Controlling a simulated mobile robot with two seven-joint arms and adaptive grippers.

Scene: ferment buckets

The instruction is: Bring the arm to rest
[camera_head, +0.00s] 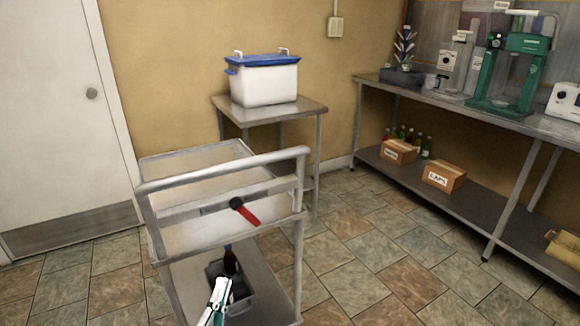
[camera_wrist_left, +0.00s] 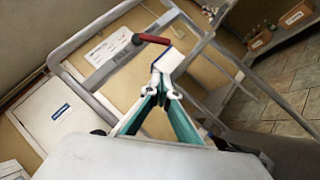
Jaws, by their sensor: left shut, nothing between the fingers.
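My left gripper (camera_head: 218,291) is low in the head view, in front of the cart (camera_head: 222,169) on its handle side. In the left wrist view its teal fingers (camera_wrist_left: 164,92) come together at the tips, shut and empty. My right gripper is in neither view.
A white tub (camera_head: 264,84) with a blue lid stands on a side table (camera_head: 315,108). Open tiled floor (camera_head: 390,250) lies right.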

